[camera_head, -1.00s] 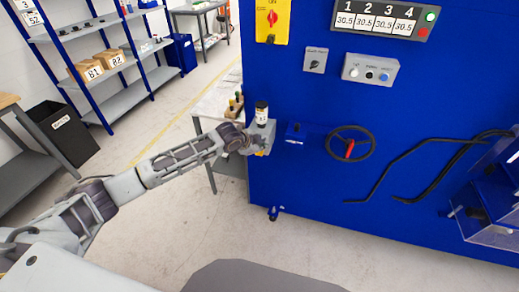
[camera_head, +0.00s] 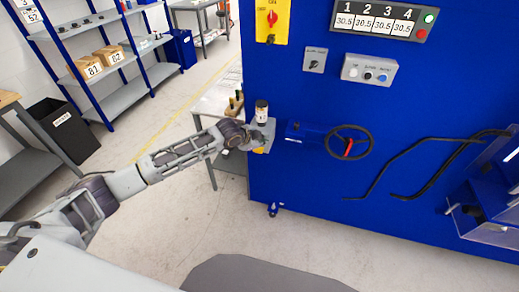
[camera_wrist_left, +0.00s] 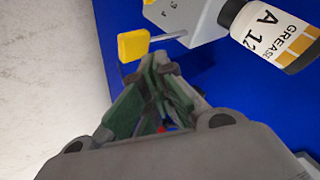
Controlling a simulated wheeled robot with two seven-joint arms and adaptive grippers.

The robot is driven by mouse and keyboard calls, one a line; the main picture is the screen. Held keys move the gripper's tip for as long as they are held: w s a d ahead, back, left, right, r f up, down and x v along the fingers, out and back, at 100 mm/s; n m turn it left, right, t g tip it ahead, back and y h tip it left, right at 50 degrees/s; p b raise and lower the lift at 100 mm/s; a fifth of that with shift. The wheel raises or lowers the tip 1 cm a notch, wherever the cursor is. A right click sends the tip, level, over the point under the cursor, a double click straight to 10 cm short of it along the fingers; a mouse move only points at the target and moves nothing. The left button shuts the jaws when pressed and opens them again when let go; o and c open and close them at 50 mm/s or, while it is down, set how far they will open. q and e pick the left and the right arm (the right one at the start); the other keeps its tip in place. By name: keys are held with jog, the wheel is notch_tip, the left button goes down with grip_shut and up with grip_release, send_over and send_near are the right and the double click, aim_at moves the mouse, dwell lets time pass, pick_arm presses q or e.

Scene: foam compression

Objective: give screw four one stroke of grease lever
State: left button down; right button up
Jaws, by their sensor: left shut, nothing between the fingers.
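The grease lever has a yellow handle (camera_wrist_left: 133,45) on a thin metal rod that comes out of a grey box (camera_wrist_left: 192,18). A grease bottle (camera_wrist_left: 275,32) labelled "GREASE A 12" sits on that box. In the head view the bottle (camera_head: 262,110) stands upright on the box (camera_head: 266,130) at the blue machine's left edge. My left gripper (camera_wrist_left: 160,62) is shut and empty, its fingertips just below the rod and handle in the wrist view; I cannot tell if they touch. In the head view the left gripper (camera_head: 252,138) is beside the box. My right gripper is not in view.
The blue machine (camera_head: 310,190) carries a handwheel (camera_head: 349,142), a black cable, a small switch box and a button box (camera_head: 369,71). Its display (camera_head: 378,19) reads 30.5 under numbers 1 to 4. A table (camera_head: 215,104) stands behind my left arm. The floor in front is clear.

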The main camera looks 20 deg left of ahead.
pick_arm(q)
jog(key=shift+r+p, duration=0.95)
jog(key=shift+r, duration=0.05)
jog(key=shift+r+p, duration=1.4)
jog(key=shift+r, duration=0.1)
